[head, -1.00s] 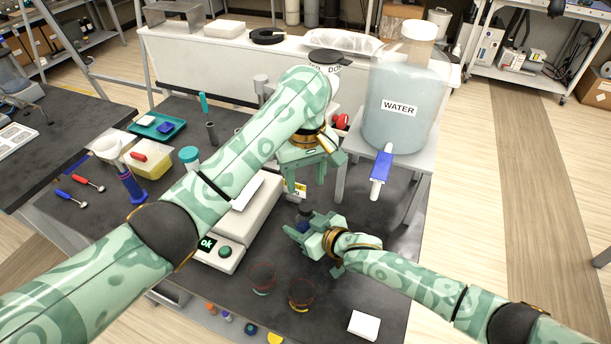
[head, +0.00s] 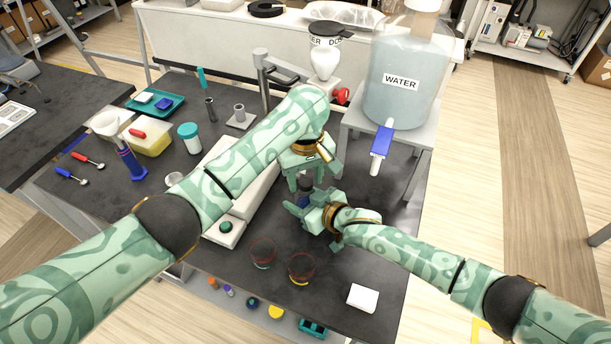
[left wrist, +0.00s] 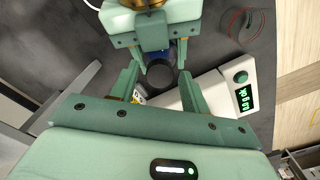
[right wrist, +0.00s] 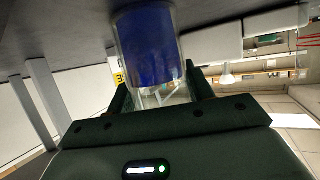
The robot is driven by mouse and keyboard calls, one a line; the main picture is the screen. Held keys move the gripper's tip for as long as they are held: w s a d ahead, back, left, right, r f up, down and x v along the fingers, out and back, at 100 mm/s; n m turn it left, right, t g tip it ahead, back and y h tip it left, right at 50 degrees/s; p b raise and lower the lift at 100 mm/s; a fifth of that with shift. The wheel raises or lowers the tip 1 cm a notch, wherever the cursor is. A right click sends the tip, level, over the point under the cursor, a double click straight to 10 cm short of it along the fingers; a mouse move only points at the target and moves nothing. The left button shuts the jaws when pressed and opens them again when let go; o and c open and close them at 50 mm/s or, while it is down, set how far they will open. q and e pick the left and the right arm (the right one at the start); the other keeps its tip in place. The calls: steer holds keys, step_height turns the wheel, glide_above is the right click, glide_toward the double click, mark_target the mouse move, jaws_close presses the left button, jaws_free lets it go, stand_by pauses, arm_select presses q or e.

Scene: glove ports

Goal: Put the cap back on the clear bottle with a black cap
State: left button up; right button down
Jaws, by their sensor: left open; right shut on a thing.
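The clear bottle (head: 304,199) with blue contents is held by my right gripper (head: 310,206), which is shut on its side. The right wrist view shows the bottle (right wrist: 150,48) between the fingers. A dark round top, which looks like the black cap (left wrist: 160,74), shows at the bottle's upper end in the left wrist view. I cannot tell how firmly it sits. My left gripper (head: 310,182) is open, pointing down right above the bottle, with its fingers on either side of the dark top. My left arm and fingers partly hide the bottle in the head view.
A white scale (head: 222,232) with a green button lies left of the bottle. Two clear red-rimmed cups (head: 263,252) and a white block (head: 363,297) stand in front. The table right of my grippers is clear.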

arm_select(q)
steer(key=c, duration=1)
steer(key=m, duration=0.6)
steer(key=o, duration=1.1)
steer(key=shift+r, duration=2.25)
steer(key=shift+c, duration=0.5)
steer(key=shift+r+n, duration=0.8)
steer(key=shift+r, duration=1.05)
